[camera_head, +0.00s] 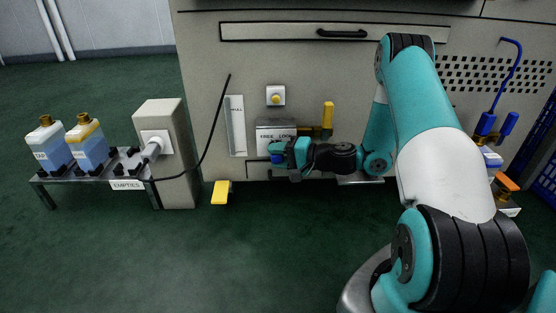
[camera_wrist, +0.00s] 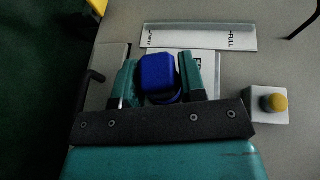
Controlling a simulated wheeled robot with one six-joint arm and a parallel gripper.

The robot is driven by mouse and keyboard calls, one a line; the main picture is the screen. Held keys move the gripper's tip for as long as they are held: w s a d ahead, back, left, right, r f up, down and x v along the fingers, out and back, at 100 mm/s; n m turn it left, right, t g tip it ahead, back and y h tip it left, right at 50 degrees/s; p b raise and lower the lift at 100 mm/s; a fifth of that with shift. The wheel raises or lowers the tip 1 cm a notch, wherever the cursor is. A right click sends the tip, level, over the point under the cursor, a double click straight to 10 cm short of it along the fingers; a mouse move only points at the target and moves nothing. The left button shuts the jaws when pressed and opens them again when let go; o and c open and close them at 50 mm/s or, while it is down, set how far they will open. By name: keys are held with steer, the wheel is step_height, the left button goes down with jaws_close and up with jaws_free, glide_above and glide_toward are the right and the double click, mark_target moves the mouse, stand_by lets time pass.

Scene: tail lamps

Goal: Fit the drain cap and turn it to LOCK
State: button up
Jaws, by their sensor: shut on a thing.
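My gripper (camera_wrist: 158,84) is shut on a blue cap (camera_wrist: 158,72), which sits between its two teal fingers in the wrist view. In the head view my gripper (camera_head: 283,155) is at the front of the cabinet, with a bit of the blue cap (camera_head: 276,158) showing. The cap is just below the plate marked FREE and LOCK (camera_head: 276,135). The drain opening is hidden behind the cap and gripper, so I cannot tell whether the cap is seated or which way it is turned.
A yellow-handled valve (camera_head: 328,116) stands right of the plate. A sight gauge (camera_head: 236,125), a yellow button (camera_head: 276,98) and a black hose (camera_head: 208,140) are near. A yellow pedal (camera_head: 221,192) juts out below. A bench (camera_head: 126,185) marked EMPTIES holds bottles at left.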

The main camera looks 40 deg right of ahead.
steer(key=shift+w+f+t+b, duration=0.1)
steer(key=shift+t+b, duration=0.2)
steer(key=shift+b, duration=1.2)
steer(key=shift+d, duration=0.1)
steer(key=o, duration=1.1)
steer(key=shift+c, duration=0.2)
